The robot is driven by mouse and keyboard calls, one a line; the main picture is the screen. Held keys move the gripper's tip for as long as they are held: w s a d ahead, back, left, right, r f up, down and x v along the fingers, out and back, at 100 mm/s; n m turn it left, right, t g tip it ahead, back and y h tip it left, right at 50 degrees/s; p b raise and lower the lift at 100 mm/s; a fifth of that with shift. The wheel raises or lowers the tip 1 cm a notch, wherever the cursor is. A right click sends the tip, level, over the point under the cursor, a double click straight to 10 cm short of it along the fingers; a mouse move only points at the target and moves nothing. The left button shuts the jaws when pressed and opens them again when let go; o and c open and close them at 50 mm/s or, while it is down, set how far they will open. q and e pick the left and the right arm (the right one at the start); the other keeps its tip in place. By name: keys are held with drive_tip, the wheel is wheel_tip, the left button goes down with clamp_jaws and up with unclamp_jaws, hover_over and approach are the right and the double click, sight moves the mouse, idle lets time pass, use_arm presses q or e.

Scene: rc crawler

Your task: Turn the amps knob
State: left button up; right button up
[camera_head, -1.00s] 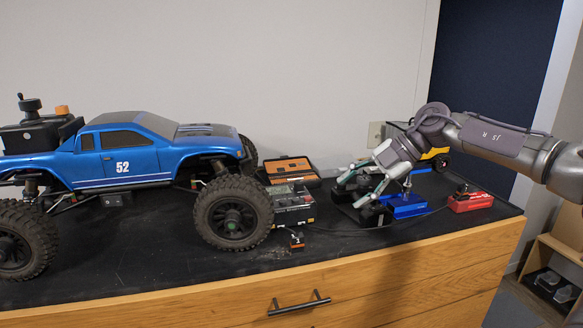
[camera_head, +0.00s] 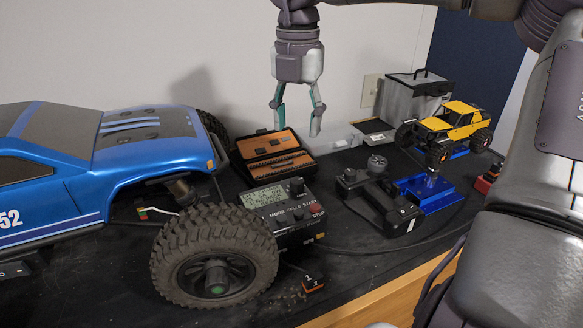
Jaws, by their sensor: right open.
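A black charger (camera_head: 283,221) with a lit display stands between the blue truck's front wheel and a radio transmitter. Its buttons read MODE, CELLS and START, with a red one at the right. A black round knob (camera_head: 296,186) sits at its upper right; I cannot read a label for it. My right gripper (camera_head: 298,117) is open and empty, fingers pointing down, above the orange-edged tool case and behind and above the knob. It touches nothing that I can see. My left gripper is out of view.
The blue truck (camera_head: 150,140) fills the left side. The open tool case (camera_head: 268,145) lies behind the charger. The transmitter (camera_head: 375,195), a blue stand (camera_head: 428,193), a yellow crawler (camera_head: 455,120) and a grey box (camera_head: 412,97) are to the right. A cable crosses the black top.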

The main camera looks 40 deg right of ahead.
hover_over(297, 180)
drive_tip(key=f, duration=0.2)
drive_tip(key=f+p, duration=0.1)
drive_tip(key=f, duration=0.2)
drive_tip(key=shift+s+f, duration=0.2)
drive_tip(key=shift+f, duration=0.05)
drive_tip(key=f, duration=0.2)
drive_tip(key=f+p, duration=0.1)
drive_tip(key=f, duration=0.2)
drive_tip(key=shift+w+f, duration=0.2)
drive_tip(key=shift+f, duration=0.6)
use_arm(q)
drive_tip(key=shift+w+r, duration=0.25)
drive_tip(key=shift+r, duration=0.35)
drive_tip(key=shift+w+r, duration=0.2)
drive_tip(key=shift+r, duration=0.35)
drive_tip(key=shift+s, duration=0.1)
use_arm(e)
clamp_jaws()
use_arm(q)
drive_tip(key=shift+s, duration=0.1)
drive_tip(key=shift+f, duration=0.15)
